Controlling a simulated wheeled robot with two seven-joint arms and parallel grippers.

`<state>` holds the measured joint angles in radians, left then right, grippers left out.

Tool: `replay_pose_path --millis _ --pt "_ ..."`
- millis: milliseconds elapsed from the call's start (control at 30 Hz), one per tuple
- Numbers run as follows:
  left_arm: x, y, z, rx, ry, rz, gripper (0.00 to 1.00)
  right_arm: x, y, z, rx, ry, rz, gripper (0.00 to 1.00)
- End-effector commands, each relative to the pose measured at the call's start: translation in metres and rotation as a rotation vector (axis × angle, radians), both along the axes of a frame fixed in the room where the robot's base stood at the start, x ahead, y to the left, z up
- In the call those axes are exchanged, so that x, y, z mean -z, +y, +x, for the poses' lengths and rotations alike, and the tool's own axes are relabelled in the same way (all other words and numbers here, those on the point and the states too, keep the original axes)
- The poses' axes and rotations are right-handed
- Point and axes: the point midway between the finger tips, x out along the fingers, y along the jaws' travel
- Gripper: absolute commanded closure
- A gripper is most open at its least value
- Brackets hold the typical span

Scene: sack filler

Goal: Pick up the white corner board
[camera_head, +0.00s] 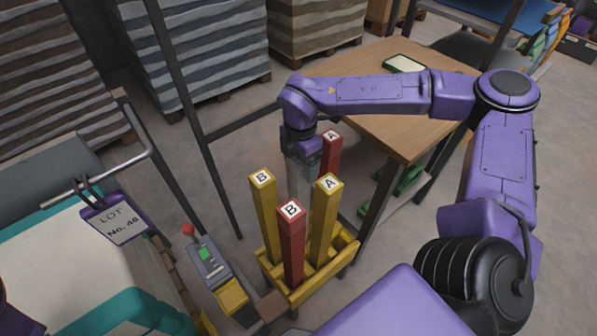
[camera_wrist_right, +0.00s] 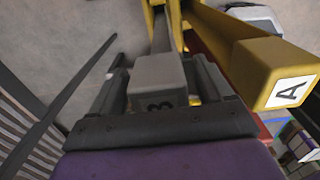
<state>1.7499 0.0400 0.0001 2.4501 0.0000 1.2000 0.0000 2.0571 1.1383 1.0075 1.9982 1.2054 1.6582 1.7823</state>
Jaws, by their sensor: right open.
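The white corner board, a pale grey-white post, stands upright in the yellow rack (camera_head: 318,283). In the right wrist view its top end (camera_wrist_right: 158,72) shows, with a letter B on it. In the head view only part of its shaft (camera_head: 294,185) shows below my right gripper (camera_head: 300,158). In the wrist view my right gripper (camera_wrist_right: 162,85) is open, with one finger on each side of the board's top. I cannot tell whether the fingers touch it. My left gripper is out of view.
Two yellow posts (camera_head: 263,215) (camera_head: 325,220) and two red posts (camera_head: 291,245) (camera_head: 331,150) stand close around in the rack. A wooden table (camera_head: 400,130) is at the right. A control box with a red button (camera_head: 205,260) stands left of the rack.

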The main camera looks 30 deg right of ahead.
Motion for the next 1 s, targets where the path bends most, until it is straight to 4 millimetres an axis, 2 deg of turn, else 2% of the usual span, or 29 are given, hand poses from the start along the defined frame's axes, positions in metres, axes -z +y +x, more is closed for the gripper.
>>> replay_pose_path --millis 100,133,300,367,667,767,1000 --pt "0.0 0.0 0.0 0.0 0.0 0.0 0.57 0.0 0.0 0.0 0.001 0.0 0.0 0.2" --pt "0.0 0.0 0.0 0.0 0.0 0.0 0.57 0.0 0.0 0.0 0.001 0.0 0.0 0.27" --pt "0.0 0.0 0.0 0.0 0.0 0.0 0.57 0.0 -0.001 0.0 0.001 0.0 0.0 0.82" --pt "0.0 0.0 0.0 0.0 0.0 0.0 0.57 0.0 -0.001 0.0 0.001 0.0 0.0 1.0" --pt "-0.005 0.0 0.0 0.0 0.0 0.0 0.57 -0.007 0.0 0.0 0.001 -0.001 0.0 1.0" --pt "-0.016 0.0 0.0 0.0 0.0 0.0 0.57 -0.02 0.001 0.001 -0.001 -0.002 0.0 1.0" --pt "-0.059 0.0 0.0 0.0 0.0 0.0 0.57 -0.076 0.006 0.004 -0.011 -0.002 -0.001 1.0"
